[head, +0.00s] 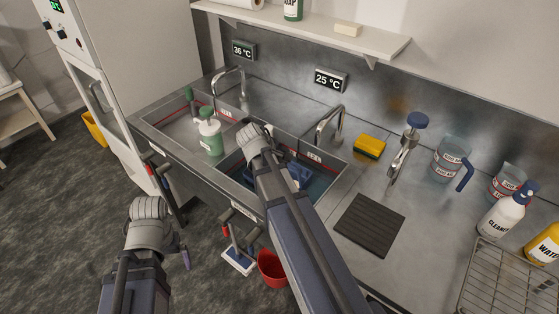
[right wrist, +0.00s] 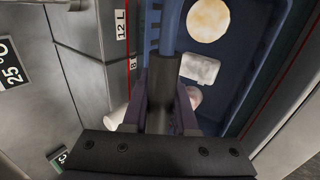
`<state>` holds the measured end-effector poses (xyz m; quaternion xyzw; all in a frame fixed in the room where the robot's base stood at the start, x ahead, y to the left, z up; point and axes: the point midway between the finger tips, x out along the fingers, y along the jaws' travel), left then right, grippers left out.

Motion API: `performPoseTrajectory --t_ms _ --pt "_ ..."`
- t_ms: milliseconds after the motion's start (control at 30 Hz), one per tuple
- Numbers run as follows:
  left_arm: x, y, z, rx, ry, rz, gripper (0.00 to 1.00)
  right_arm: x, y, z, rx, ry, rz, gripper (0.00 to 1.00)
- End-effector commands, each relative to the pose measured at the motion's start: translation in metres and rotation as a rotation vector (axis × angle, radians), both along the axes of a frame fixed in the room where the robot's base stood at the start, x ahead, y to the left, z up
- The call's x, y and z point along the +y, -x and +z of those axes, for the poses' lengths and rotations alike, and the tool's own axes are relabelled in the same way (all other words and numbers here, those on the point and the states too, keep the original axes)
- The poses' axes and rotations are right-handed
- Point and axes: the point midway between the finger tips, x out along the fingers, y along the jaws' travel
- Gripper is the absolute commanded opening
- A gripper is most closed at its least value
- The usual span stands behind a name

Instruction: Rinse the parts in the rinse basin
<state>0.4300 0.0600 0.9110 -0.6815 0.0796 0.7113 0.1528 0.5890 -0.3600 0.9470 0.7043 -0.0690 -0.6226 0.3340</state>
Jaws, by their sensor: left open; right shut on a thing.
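A blue basket (head: 297,173) shows inside the right-hand sink basin (head: 338,185), partly hidden by my right arm. In the right wrist view the basket (right wrist: 240,65) holds a round cream part (right wrist: 208,20), a whitish rectangular part (right wrist: 200,68) and a pinkish part (right wrist: 194,97). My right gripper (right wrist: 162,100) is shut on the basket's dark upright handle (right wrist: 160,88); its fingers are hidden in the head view. I cannot tell whether the basket touches the basin floor. My left gripper (head: 185,257) is open and empty, in front of the bench, away from the basins.
The left basin (head: 168,122) has a green-and-white pump bottle (head: 210,135) by it. Faucets (head: 333,122) stand behind the basins. A dark ribbed mat (head: 370,224), yellow sponge (head: 369,147), jugs (head: 451,160), bottles and a wire rack (head: 500,280) are to the right. A red bucket (head: 271,267) is below.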

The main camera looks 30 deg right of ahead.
Motion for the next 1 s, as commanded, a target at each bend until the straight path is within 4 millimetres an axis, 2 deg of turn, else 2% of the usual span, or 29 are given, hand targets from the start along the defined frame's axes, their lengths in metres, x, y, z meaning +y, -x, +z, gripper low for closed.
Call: performPoseTrajectory --t_ms 33,1000 --pt "0.0 0.0 -0.01 0.0 0.0 0.0 1.0 0.0 0.0 -0.01 0.0 0.001 0.0 0.0" --pt "0.0 0.0 -0.102 0.0 0.0 0.0 1.0 0.0 0.0 -0.102 0.0 0.001 0.0 0.0"
